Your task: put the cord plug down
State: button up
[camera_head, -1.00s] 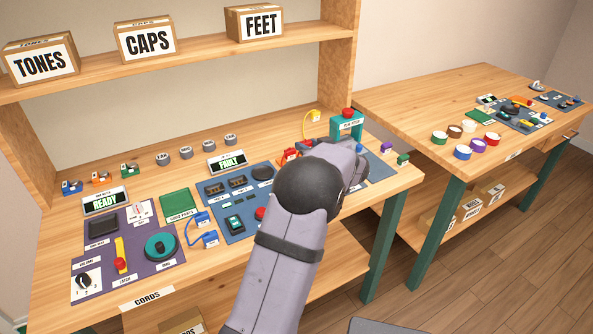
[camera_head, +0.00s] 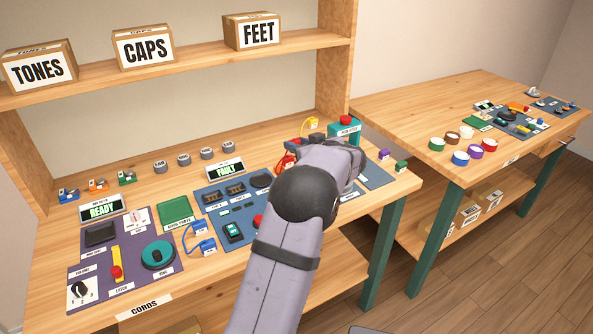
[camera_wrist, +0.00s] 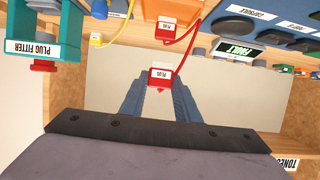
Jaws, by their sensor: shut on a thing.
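In the wrist view, my gripper (camera_wrist: 160,82) is shut on a red cord plug (camera_wrist: 163,74) with a white label, held between the two blue-grey fingertips. A red cord runs from it up to a second red, labelled cord end (camera_wrist: 181,24) at the bench. The red cord end also shows in the head view (camera_head: 285,163), just left of my wrist. My gripper's fingers and the held plug are hidden behind my own arm in the head view.
The teal plug fitter (camera_head: 344,131) with its red knob stands right behind my wrist. A yellow cord (camera_head: 311,124) lies left of it. Purple and green small blocks (camera_head: 385,154) are to the right. The blue mat (camera_head: 207,205) and FAULT display (camera_head: 226,170) are to the left.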

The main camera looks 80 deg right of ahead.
jog(key=shift+f+b, duration=0.5)
jog(key=shift+f, duration=3.4)
jog(key=shift+f, duration=0.35)
jog(key=o, duration=1)
jog(key=shift+o, duration=0.2)
jog(key=shift+s+a+r, duration=0.1)
jog(key=shift+s+r, duration=0.05)
jog(key=shift+r, duration=0.3)
jog(key=v, duration=1.1)
jog(key=shift+s+a, duration=0.2)
jog(key=shift+a, duration=0.05)
